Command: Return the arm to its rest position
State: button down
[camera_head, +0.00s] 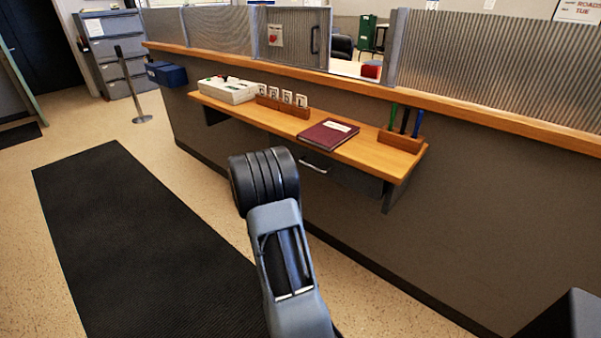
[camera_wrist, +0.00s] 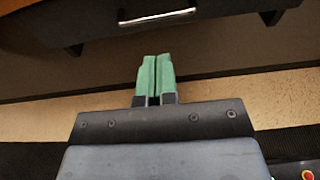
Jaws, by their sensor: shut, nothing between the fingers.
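My arm stands up from the bottom middle of the head view, in front of the counter shelf. My gripper (camera_wrist: 156,57) shows in the wrist view with its two green fingers side by side, shut and empty. Beyond the fingers are the counter's dark front (camera_wrist: 50,84) and a drawer with a metal handle (camera_wrist: 157,15); the fingers appear apart from them. In the head view the gripper itself cannot be made out.
The wooden shelf (camera_head: 357,153) carries a beige box-like machine (camera_head: 228,91), a numbered block (camera_head: 282,101), a dark red book (camera_head: 328,133) and a pen holder (camera_head: 400,139). A handle (camera_head: 314,165) sits below it. A black mat (camera_head: 130,240) lies on open floor at left.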

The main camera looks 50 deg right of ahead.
jog(key=shift+v, duration=1.95)
jog(key=s+a+f+m+g+y, duration=0.3)
jog(key=s+a+f+m+y, duration=0.15)
jog(key=s+m, duration=0.2)
jog(key=s+a+r+m+y+p, duration=0.3)
jog(key=a+r+m+y+p, duration=0.1)
jog(key=a+m, duration=0.4)
jog(key=s+a+r+m+t+y+p, duration=0.1)
jog(key=s+a+r+t+y+p, duration=0.1)
jog(key=a+r, duration=0.7)
jog(key=s+a+r+m+t+y+p, duration=0.2)
jog(key=a+r+p, duration=0.5)
jog(key=a, duration=0.7)
jog(key=s+r+t+y, duration=0.1)
jog(key=r+t+y, duration=0.1)
jog(key=y, duration=0.1)
jog(key=shift+t, duration=0.4)
